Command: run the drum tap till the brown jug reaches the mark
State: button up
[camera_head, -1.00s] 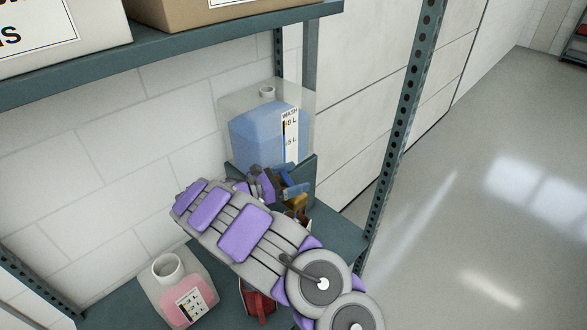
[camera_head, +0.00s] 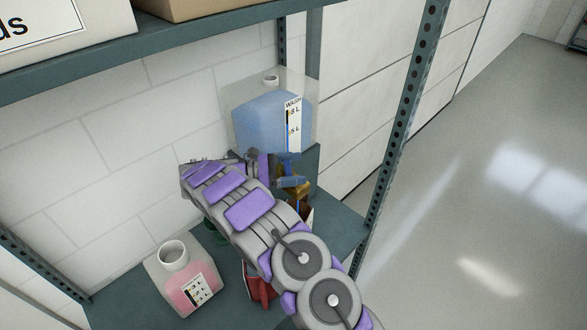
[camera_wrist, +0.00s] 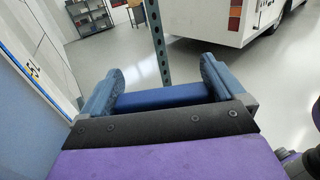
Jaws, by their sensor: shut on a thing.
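The drum (camera_head: 262,125) is a clear container of blue liquid with a WASH scale, standing at the back right of the lower shelf. My gripper (camera_head: 290,172) is in front of its lower part. In the wrist view my gripper (camera_wrist: 158,85) has its two blue-grey fingers apart, with a blue bar (camera_wrist: 160,98) between them; it appears to be the tap's handle. A brown object (camera_head: 299,193), apparently the brown jug, shows partly beside and below the fingers. My arm and gripper hide most of it, so its mark, its level and any flow cannot be seen.
A jug of pink liquid (camera_head: 184,282) stands at the shelf's front left. A red object (camera_head: 259,286) is partly hidden under my arm. A perforated post (camera_head: 405,115) rises at the right, and an upper shelf (camera_head: 165,42) holds boxes. The floor right of the rack is clear.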

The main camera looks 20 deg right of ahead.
jog(key=o, duration=1.1)
jog(key=shift+w, duration=0.1)
jog(key=shift+a, duration=0.1)
jog(key=shift+r, duration=0.1)
jog(key=shift+r, duration=0.35)
notch_tip(320, 180, up, 3)
jog(key=shift+w+a+f, duration=0.1)
jog(key=s+a+r, duration=0.1)
jog(key=s+a, duration=0.2)
jog(key=s, duration=1.3)
jog(key=shift+w+r, duration=0.1)
